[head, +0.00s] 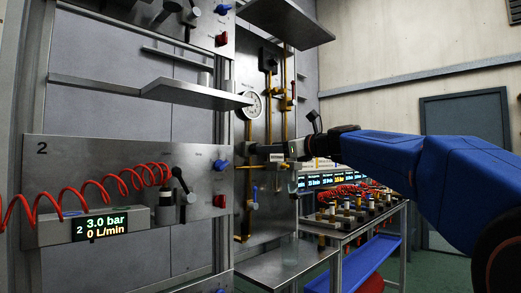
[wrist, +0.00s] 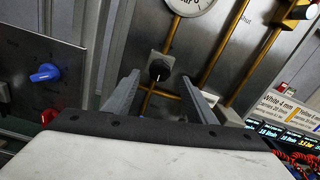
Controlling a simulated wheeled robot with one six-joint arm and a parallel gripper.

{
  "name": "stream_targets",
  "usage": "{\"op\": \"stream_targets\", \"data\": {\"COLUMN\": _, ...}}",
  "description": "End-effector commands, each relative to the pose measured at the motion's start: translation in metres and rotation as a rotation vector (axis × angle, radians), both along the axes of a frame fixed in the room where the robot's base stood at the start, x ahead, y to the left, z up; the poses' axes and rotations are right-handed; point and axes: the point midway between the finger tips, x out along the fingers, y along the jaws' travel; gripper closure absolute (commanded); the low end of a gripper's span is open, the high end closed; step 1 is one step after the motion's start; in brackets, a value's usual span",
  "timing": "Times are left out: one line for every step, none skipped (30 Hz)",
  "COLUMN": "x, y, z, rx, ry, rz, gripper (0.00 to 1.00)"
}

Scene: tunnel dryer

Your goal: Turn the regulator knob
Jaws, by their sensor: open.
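The regulator knob (wrist: 160,70) is round and black with a light mark, on a grey square body below the round gauge (wrist: 190,4) in the wrist view. My gripper (wrist: 160,80) is open, one finger on each side of the knob in that view, with nothing between the pads that I can see touching. In the head view my gripper (head: 262,149) reaches left to the metal panel, just below the gauge (head: 252,104). There the gripper hides the knob, so the remaining gap to it is hard to tell.
Brass pipes (head: 284,95) run down the panel around the knob. A panel marked 2 (head: 115,155) at left carries a blue knob (head: 221,165), a red knob (head: 220,201) and a display (head: 101,225) reading 3.0 bar, 0 L/min. Shelves (head: 196,94) jut out. A bench (head: 355,225) stands right.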

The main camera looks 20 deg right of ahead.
Motion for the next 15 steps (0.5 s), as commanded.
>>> {"op": "stream_targets", "data": {"x": 0.009, "y": 0.006, "z": 0.000, "rx": 0.000, "ry": 0.001, "rz": 0.004, "gripper": 0.49}}
{"op": "stream_targets", "data": {"x": 0.013, "y": 0.008, "z": 0.000, "rx": 0.000, "ry": 0.000, "rz": 0.003, "gripper": 0.49}}
{"op": "stream_targets", "data": {"x": 0.019, "y": 0.011, "z": 0.000, "rx": 0.000, "ry": 0.001, "rz": 0.003, "gripper": 0.49}}
{"op": "stream_targets", "data": {"x": 0.023, "y": 0.013, "z": 0.000, "rx": 0.001, "ry": 0.001, "rz": 0.003, "gripper": 0.49}}
{"op": "stream_targets", "data": {"x": 0.027, "y": 0.016, "z": 0.000, "rx": 0.001, "ry": 0.001, "rz": 0.003, "gripper": 0.49}}
{"op": "stream_targets", "data": {"x": 0.031, "y": 0.018, "z": 0.000, "rx": 0.001, "ry": 0.000, "rz": 0.002, "gripper": 0.49}}
{"op": "stream_targets", "data": {"x": 0.034, "y": 0.019, "z": 0.000, "rx": 0.001, "ry": 0.000, "rz": 0.001, "gripper": 0.49}}
{"op": "stream_targets", "data": {"x": 0.037, "y": 0.021, "z": 0.000, "rx": 0.001, "ry": 0.000, "rz": 0.002, "gripper": 0.49}}
{"op": "stream_targets", "data": {"x": 0.041, "y": 0.023, "z": 0.000, "rx": 0.001, "ry": 0.000, "rz": 0.002, "gripper": 0.49}}
{"op": "stream_targets", "data": {"x": 0.043, "y": 0.024, "z": 0.000, "rx": 0.001, "ry": 0.001, "rz": 0.002, "gripper": 0.49}}
{"op": "stream_targets", "data": {"x": 0.045, "y": 0.025, "z": 0.000, "rx": 0.001, "ry": 0.001, "rz": 0.002, "gripper": 0.49}}
{"op": "stream_targets", "data": {"x": 0.047, "y": 0.026, "z": 0.000, "rx": 0.001, "ry": 0.001, "rz": 0.001, "gripper": 0.49}}
{"op": "stream_targets", "data": {"x": 0.048, "y": 0.026, "z": 0.000, "rx": 0.001, "ry": 0.001, "rz": 0.001, "gripper": 0.49}}
{"op": "stream_targets", "data": {"x": 0.049, "y": 0.027, "z": 0.000, "rx": 0.000, "ry": -0.001, "rz": 0.000, "gripper": 0.49}}
{"op": "stream_targets", "data": {"x": 0.050, "y": 0.027, "z": 0.001, "rx": 0.000, "ry": -0.001, "rz": 0.000, "gripper": 0.49}}
